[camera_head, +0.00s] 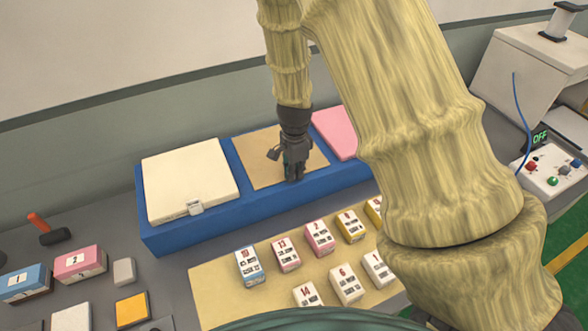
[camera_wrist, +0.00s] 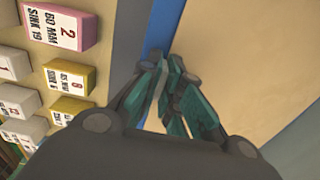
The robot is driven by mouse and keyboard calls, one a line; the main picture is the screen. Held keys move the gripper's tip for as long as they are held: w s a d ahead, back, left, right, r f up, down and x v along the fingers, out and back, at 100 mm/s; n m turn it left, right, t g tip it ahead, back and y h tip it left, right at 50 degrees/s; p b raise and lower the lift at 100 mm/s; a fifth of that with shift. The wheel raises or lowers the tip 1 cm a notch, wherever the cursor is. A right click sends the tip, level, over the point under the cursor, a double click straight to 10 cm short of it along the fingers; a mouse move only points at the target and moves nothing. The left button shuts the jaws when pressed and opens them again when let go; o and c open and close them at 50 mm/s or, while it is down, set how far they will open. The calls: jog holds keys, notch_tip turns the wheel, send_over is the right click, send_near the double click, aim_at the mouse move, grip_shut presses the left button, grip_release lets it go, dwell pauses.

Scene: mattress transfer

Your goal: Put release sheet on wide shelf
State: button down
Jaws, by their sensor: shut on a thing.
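A flat tan sheet (camera_head: 258,163), which looks like the release sheet, lies on a long blue base (camera_head: 190,232) between a white pad and a pink pad. My gripper (camera_head: 293,178) is at the sheet's front edge, pointing down, with its fingers closed together. In the wrist view the green-padded fingers of my gripper (camera_wrist: 172,68) meet at the edge of the tan sheet (camera_wrist: 240,50), beside the blue rim (camera_wrist: 158,28). The pinched edge itself is hidden by the fingers. I cannot make out a separate wide shelf.
The white pad (camera_head: 188,175) with a small tag lies left of the sheet, the pink pad (camera_head: 335,131) right. Several numbered boxes (camera_head: 285,254) stand on a tan mat (camera_head: 215,290) in front. A control box (camera_head: 548,177) sits at the right.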

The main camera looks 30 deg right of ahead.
jog(key=shift+a, duration=0.1)
jog(key=shift+f, duration=0.15)
jog(key=c, duration=1.6)
grip_release()
jog(key=shift+s+r+b, duration=0.1)
jog(key=shift+r+b, duration=1.4)
jog(key=shift+r, duration=4.7)
